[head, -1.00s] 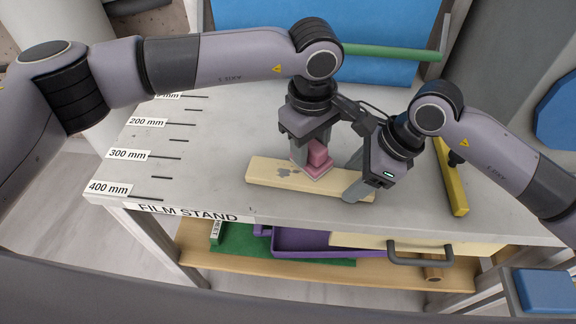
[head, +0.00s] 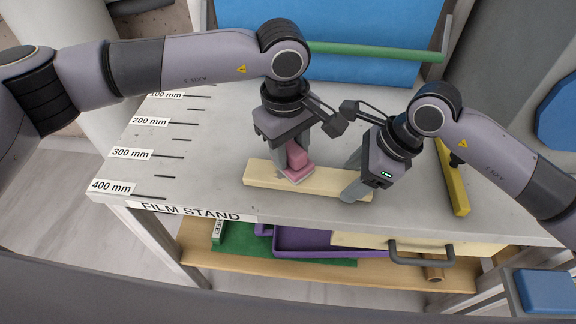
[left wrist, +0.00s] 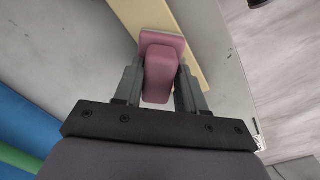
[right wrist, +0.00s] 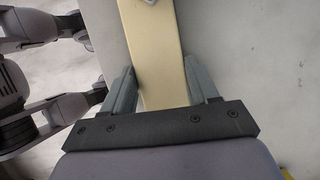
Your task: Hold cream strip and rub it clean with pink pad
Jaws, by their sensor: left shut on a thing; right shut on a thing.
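The cream strip (head: 335,181) lies on the grey stone slab, running left to right near its front edge; it also shows in the right wrist view (right wrist: 152,45). My right gripper (head: 353,180) is shut on the strip's right end. The pink pad (head: 299,160) is on the strip's top, left of the right gripper. My left gripper (head: 290,158) is shut on the pad's raised grip, seen between the fingers in the left wrist view (left wrist: 160,75). No dark mark shows on the strip in the head view; the part under the pad is hidden.
A yellow bar (head: 453,185) lies on the slab right of my right gripper. A ruler scale with labels (head: 133,154) runs down the slab's left side. A purple tray (head: 300,241) sits on the shelf below. The slab behind the strip is mostly clear.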

